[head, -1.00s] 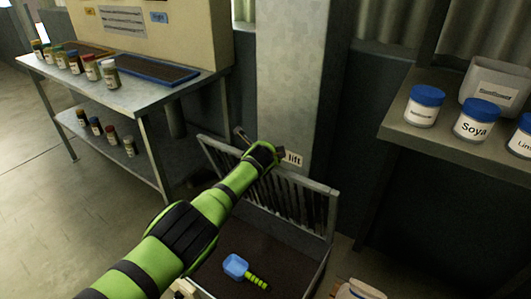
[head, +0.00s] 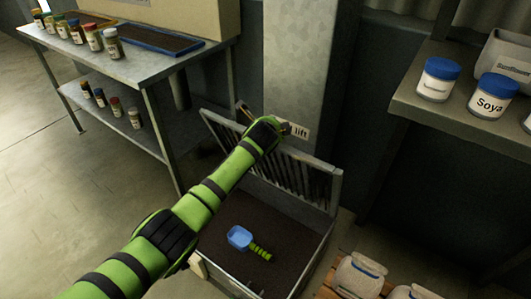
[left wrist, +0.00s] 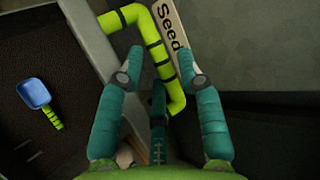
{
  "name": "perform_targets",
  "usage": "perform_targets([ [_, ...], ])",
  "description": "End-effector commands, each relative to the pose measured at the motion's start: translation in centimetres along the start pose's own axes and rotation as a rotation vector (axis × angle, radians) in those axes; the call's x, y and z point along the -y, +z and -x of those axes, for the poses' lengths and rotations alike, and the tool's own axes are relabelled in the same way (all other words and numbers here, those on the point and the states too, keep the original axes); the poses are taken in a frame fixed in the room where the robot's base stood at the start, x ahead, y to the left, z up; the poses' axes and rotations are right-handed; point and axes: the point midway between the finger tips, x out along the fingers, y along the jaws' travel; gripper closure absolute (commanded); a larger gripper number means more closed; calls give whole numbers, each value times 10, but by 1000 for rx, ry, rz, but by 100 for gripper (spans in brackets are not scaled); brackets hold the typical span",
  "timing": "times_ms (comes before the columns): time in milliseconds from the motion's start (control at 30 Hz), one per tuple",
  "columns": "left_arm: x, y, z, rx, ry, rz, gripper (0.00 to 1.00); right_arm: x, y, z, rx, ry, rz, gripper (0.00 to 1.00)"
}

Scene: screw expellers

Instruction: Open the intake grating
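The intake grating (head: 312,182), a grey frame with slats, stands raised and tilted up along the back edge of the seed bin (head: 318,250). The bin's dark, open inside is visible. In the left wrist view my two teal fingers (left wrist: 160,77) are apart. A yellow-green bent bar with black bands (left wrist: 158,50) passes between them in the picture; contact cannot be told. My right gripper is not in view.
A blue scoop (head: 240,238) with a green handle lies in the bin. A metal table (head: 125,70) with jars stands left. A shelf with jars (head: 438,80) is at right. White sacks (head: 358,276) sit at lower right. Floor is clear at left.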

Motion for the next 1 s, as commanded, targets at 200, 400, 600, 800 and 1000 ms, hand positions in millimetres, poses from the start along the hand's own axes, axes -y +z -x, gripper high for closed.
perform_targets([
  [200, -8, -7, 26, -10, -16, 4, 65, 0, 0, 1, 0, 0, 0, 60],
  [400, -26, -12, 52, -12, -10, 6, 65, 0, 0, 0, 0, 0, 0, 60],
  [600, -43, -14, 76, -9, -6, 5, 65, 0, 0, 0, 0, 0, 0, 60],
  [800, -52, -16, 91, -7, -4, 5, 65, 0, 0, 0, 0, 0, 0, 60],
  [1000, -54, -16, 94, -5, -4, 6, 65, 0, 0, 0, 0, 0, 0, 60],
])
